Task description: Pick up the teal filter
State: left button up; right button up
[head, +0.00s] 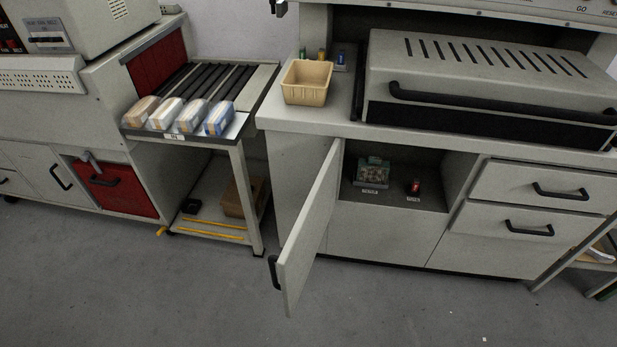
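A small box-like item (373,171) with a green or teal tint sits inside the open cabinet, behind a small label on the shelf edge. It may be the teal filter, but it is too small to be sure. A small red and dark cylinder (415,186) stands to its right on the same shelf. Small green (303,52), orange (321,54) and blue (340,57) items stand on the counter behind the tan bin. Neither of my grippers is in view.
The cabinet door (311,235) stands open toward me, left of the shelf. The tan bin (307,82) sits on the counter beside a grey vented machine (480,75). Several wrapped packs (180,114) lie on the roller table. The grey floor (390,310) in front is clear.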

aim_at(371, 168)
jog(key=i+j, duration=0.25)
jog(key=i+j+z, duration=0.1)
jog(key=j, duration=0.35)
jog(key=i+j, duration=0.55)
jog(key=j, duration=0.2)
jog(key=j+z, duration=0.1)
jog(key=z, duration=1.2)
jog(key=i+j, duration=0.05)
